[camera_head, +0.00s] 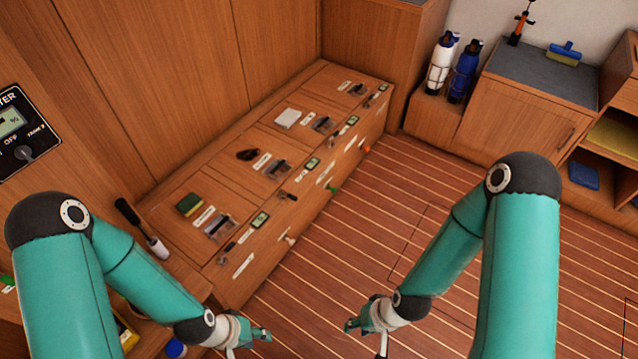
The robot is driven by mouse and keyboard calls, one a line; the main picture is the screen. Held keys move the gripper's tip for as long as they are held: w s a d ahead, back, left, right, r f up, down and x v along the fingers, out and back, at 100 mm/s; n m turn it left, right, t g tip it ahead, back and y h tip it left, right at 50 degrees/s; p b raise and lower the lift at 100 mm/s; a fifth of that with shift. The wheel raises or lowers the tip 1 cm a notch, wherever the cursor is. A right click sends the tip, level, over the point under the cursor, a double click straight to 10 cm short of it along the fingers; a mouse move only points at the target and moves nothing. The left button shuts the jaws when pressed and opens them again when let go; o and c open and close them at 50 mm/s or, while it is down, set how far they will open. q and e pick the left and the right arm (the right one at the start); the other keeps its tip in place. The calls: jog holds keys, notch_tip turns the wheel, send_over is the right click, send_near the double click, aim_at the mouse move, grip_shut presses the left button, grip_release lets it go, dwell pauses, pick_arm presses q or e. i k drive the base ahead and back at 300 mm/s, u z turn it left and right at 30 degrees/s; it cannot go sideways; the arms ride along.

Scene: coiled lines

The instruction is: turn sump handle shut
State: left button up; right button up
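A long wooden bench (180,232) runs along the wall, with small handles on its front face. A pale handle (290,239), a green handle (331,189) and an orange handle (366,149) stick out there. The labels are too small to read, so I cannot tell which is the sump handle. My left gripper (250,343) is in front of the bench's near end, apart from the handles; its fingers look spread and empty. My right gripper (367,338) is over the striped floor, also spread, empty and apart from the bench.
On the bench top lie a green-yellow sponge (190,204), a dark object (248,155) and a white pad (288,117). A black-handled tool (142,228) is at left. Bottles (464,72) stand at the back. The striped floor (340,250) is clear.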

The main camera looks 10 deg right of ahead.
aim_at(294, 198)
jog(key=z, duration=0.15)
jog(key=i, duration=0.95)
jog(key=u, duration=0.3)
